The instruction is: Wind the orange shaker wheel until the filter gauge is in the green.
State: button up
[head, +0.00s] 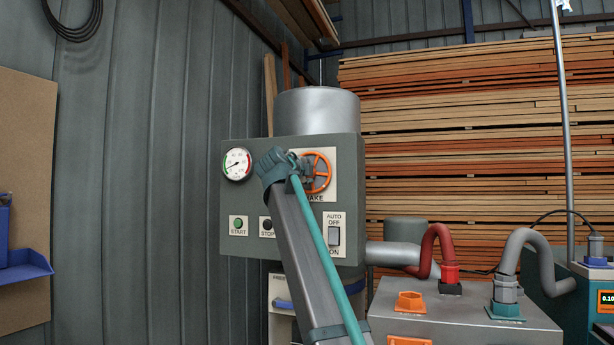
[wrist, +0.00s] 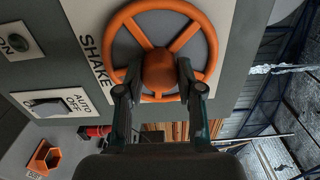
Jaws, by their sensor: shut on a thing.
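The orange shaker wheel (head: 327,172) is on the right of the grey control panel, on a white plate lettered SHAKE. It also fills the top of the wrist view, with orange rim and spokes (wrist: 186,38). My gripper (wrist: 157,78) is shut on the wheel's orange hub (wrist: 158,66), one finger on each side. In the head view my gripper (head: 306,172) covers the left part of the wheel. The round white filter gauge (head: 237,164) is at the panel's upper left, with coloured marks at its edge. Its needle is too small to read surely.
Below are a green START button (head: 238,224), a dark STOP button (head: 266,226) and an AUTO/OFF/ON switch (head: 334,236). A grey box (head: 440,300) with hoses stands at lower right. Stacked boards (head: 480,130) fill the back right. The corrugated wall is at left.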

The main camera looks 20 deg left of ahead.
dwell(0.4)
jog(key=o, duration=1.2)
jog(key=shift+c, duration=0.2)
jog(key=s, duration=1.2)
jog(key=shift+d, duration=0.15)
